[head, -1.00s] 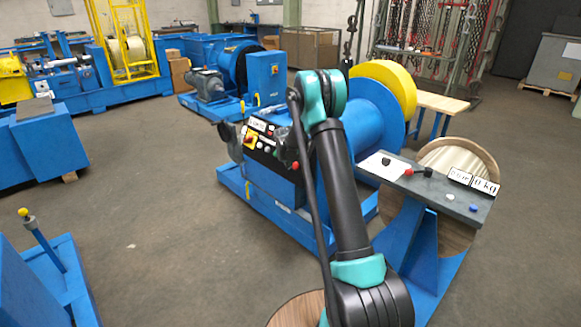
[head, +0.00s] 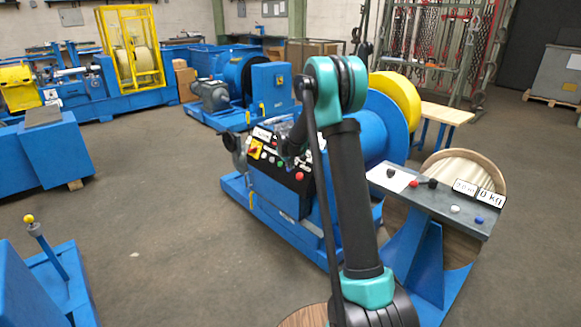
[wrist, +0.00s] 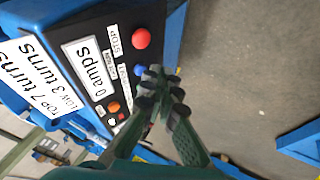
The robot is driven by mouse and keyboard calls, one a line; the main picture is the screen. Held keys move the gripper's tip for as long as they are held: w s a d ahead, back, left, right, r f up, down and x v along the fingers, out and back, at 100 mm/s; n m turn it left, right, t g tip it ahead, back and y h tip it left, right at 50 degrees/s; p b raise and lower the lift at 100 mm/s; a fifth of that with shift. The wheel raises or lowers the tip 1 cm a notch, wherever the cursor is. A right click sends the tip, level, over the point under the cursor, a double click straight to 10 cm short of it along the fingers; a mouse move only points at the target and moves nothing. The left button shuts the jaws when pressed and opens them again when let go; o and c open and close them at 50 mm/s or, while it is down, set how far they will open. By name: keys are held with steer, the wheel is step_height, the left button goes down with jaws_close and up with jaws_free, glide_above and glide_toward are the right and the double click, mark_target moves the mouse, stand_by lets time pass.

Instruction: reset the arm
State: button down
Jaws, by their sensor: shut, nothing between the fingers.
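My arm rises from the bottom of the head view to a teal elbow and folds down behind it. My gripper (wrist: 163,88) shows in the wrist view with its dark fingertips together and nothing between them. It hangs over the edge of a black control panel (wrist: 88,62) on a blue machine, close to a blue button (wrist: 139,71) and a red button (wrist: 141,38). I cannot tell whether it touches the panel. In the head view the same panel (head: 272,158) is partly hidden by my arm.
A grey desk (head: 440,203) with buttons and a "0 kg" label stands right of my arm. A blue drum (head: 370,120) with a yellow flange (head: 396,98) is behind my arm. A blue stand with a yellow-topped lever (head: 32,222) is at lower left. Open floor (head: 150,200) lies between.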

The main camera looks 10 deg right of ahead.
steer(key=s+d+r+m, duration=0.1)
steer(key=s+r, duration=0.1)
steer(key=s, duration=0.4)
steer(key=s+d+r+m, duration=0.1)
steer(key=s+d+r, duration=0.1)
steer(key=s, duration=0.4)
steer(key=s+d+f+m+g, duration=0.1)
steer(key=s+f+m, duration=0.1)
steer(key=s, duration=1.7)
steer(key=s+f+m+g+y, duration=0.1)
steer(key=s+f+m, duration=0.1)
steer(key=s, duration=1.7)
steer(key=shift+d+f+y, duration=0.3)
steer(key=shift+d+f, duration=0.1)
steer(key=shift+f, duration=0.05)
steer(key=c, duration=2.3)
jaws_free()
